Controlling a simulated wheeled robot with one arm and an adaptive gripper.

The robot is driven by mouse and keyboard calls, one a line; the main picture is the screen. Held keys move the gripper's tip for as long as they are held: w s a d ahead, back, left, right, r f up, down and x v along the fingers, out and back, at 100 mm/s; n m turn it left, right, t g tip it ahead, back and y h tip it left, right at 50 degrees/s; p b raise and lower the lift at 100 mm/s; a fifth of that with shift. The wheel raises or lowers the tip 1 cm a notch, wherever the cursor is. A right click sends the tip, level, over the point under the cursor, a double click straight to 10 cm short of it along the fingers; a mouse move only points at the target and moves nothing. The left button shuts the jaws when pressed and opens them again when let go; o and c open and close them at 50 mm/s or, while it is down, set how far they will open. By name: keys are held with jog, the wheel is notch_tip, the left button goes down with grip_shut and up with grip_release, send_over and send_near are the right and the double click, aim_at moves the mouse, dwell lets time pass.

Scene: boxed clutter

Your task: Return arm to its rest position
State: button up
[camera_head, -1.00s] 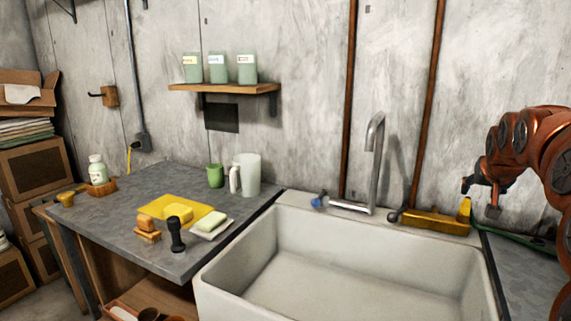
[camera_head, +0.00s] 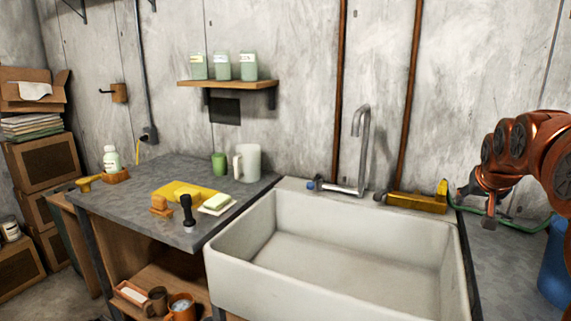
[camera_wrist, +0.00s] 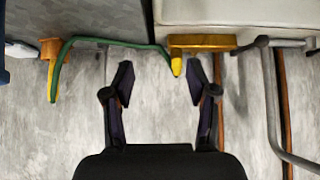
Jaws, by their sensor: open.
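My orange arm (camera_head: 528,150) reaches in from the right edge of the head view, bent downward. My gripper (camera_head: 474,212) hangs over the right counter, beside the sink's back right corner. In the wrist view my gripper (camera_wrist: 160,78) has its two dark fingers spread apart with nothing between them. Beyond the fingertips in that view are a yellow block-like item (camera_wrist: 203,42) with a yellow nozzle and a green hose (camera_wrist: 110,41). The gripper appears apart from them.
The white sink (camera_head: 232,270) with its tall faucet (camera_head: 363,150) is left of my arm. A left counter (camera_head: 130,205) holds a mug, sponges and a brush. A blue bucket (camera_head: 553,270) is at the right edge. A shelf (camera_head: 228,84) with jars hangs on the wall.

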jog(key=s+a+f+n+g+y, duration=0.1)
jog(key=s+a+f+n+g, duration=0.1)
jog(key=s+a+f, duration=0.5)
jog(key=s+a+f+n+g+y, duration=0.15)
jog(key=s+a+f, duration=0.25)
jog(key=s+a, duration=0.55)
jog(key=s+a+f+g, duration=0.2)
jog(key=s+a+f, duration=0.1)
jog(key=s, duration=0.5)
jog(key=s+a+f+n+g, duration=0.1)
jog(key=s+a+f+g, duration=0.2)
jog(key=s, duration=0.5)
jog(key=s+a+f+g, duration=0.2)
jog(key=s+a+f, duration=0.2)
jog(key=s, duration=0.4)
notch_tip(320, 180, up, 16)
jog(key=t+p, duration=0.1)
jog(key=p, duration=1.3)
jog(key=shift+f+y, duration=0.25)
jog(key=shift+y, duration=0.2)
